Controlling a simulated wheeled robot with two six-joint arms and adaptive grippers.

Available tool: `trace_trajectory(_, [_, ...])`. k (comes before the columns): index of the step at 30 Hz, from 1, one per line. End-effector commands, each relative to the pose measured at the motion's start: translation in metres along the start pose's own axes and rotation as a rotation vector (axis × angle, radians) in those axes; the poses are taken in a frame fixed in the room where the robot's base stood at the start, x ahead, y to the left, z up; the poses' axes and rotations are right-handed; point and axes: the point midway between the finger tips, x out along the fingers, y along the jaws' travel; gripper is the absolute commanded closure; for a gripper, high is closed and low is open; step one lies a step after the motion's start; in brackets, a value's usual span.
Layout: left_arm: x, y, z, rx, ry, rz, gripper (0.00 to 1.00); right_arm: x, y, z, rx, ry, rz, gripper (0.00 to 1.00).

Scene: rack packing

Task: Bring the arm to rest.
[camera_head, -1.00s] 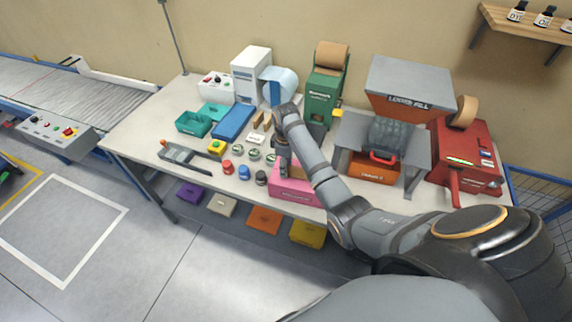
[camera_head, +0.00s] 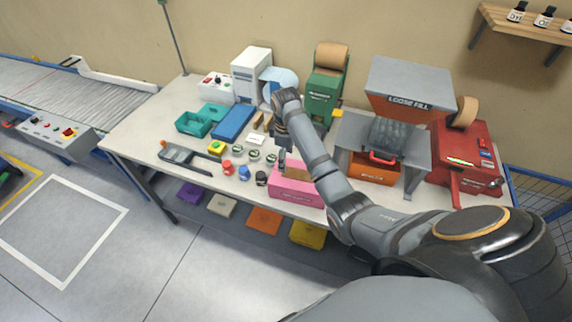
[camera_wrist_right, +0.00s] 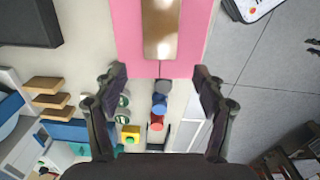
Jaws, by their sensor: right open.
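My right arm comes in from the lower right in the head view and reaches over the table. My right gripper (camera_head: 281,157) points down just behind and left of the pink box (camera_head: 297,190), partly hidden by its own wrist. In the right wrist view the gripper (camera_wrist_right: 160,76) has its two fingers spread wide with nothing between them. The pink box (camera_wrist_right: 127,30) lies beyond the fingertips there, with a shiny brown thing (camera_wrist_right: 161,28) in its middle. My left gripper is in neither view.
The table (camera_head: 140,133) holds a green paper machine (camera_head: 318,103), a loose-fill hopper (camera_head: 400,85), a red machine (camera_head: 462,150), a blue tray (camera_head: 233,123) and several small round pots close to the gripper. A conveyor (camera_head: 70,92) stands at left. Open floor lies in front.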

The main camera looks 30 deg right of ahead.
Motion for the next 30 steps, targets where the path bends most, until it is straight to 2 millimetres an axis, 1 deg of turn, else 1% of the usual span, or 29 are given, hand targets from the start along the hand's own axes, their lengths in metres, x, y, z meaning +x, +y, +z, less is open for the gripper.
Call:
trace_trajectory(1, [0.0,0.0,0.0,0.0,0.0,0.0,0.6,-0.008,0.001,-0.001,0.0,0.002,0.002,0.3])
trace_trajectory(3, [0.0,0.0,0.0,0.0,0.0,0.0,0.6,-0.017,0.001,0.0,0.0,0.001,0.001,0.3])
trace_trajectory(6, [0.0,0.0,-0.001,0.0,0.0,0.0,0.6,-0.023,0.0,0.0,0.0,0.0,0.0,0.3])
trace_trajectory(14, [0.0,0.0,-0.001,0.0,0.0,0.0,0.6,-0.024,0.0,0.0,0.001,-0.001,-0.001,0.3])
trace_trajectory(17, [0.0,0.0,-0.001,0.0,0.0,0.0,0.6,-0.017,-0.004,0.003,0.015,-0.001,0.005,0.3])
trace_trajectory(20, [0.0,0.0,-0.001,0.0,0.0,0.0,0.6,0.005,-0.023,0.016,0.08,0.005,0.034,0.3])
trace_trajectory(21, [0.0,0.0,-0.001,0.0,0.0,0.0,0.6,0.017,-0.035,0.025,0.123,0.012,0.053,0.3])
trace_trajectory(23, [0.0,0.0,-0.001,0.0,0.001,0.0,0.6,0.034,-0.058,0.041,0.201,0.033,0.085,0.3])
trace_trajectory(24, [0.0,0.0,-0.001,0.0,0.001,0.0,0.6,0.042,-0.073,0.052,0.254,0.05,0.107,0.3])
trace_trajectory(27, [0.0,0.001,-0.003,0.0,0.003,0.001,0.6,0.05,-0.103,0.072,0.358,0.09,0.141,0.3])
trace_trajectory(30, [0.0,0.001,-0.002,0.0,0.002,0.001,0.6,0.051,-0.125,0.087,0.433,0.122,0.162,0.3])
